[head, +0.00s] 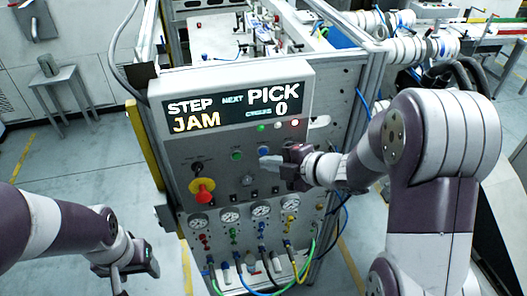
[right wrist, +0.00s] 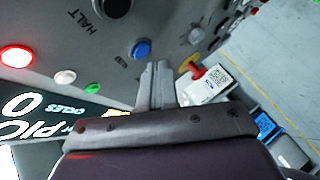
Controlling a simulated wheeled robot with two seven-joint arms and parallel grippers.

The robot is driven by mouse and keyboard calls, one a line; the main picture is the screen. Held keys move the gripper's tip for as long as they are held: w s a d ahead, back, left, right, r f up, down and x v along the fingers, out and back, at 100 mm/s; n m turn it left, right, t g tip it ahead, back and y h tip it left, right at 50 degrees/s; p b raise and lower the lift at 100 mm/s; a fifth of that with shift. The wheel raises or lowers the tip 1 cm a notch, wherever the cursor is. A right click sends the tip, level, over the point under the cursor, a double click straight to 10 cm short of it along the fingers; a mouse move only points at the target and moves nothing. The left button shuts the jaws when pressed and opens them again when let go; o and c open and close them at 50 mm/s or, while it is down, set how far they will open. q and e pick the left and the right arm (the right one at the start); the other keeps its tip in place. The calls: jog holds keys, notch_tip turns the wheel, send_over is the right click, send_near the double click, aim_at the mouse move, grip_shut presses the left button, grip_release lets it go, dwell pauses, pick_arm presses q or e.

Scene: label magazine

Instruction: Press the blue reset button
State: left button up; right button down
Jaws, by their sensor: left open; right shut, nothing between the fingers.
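The blue button (head: 264,151) sits on the grey control panel (head: 225,175) below the display. It also shows in the right wrist view (right wrist: 141,49), just beyond my fingertips. My right gripper (head: 265,160) is shut and empty, its tips close to the blue button and slightly below it in the head view. In the right wrist view the shut fingers (right wrist: 157,66) point toward the panel beside the button. I cannot tell whether they touch it. My left gripper (head: 128,278) is open and empty at the lower left, away from the panel.
The display (head: 237,105) reads STEP, NEXT PICK, JAM and CYCLES 0. A green button (head: 237,155) is left of the blue one. A red mushroom knob (head: 203,193) is lower left. Several gauges (head: 261,211) and hoses lie below. A lit red lamp (head: 295,122) is upper right.

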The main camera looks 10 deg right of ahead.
jog(key=shift+w, duration=0.15)
dwell(0.3)
jog(key=shift+w, duration=0.3)
jog(key=shift+w, duration=0.4)
dwell(0.7)
jog(key=shift+s, duration=0.85)
jog(key=s, duration=0.5)
jog(key=shift+d, duration=0.1)
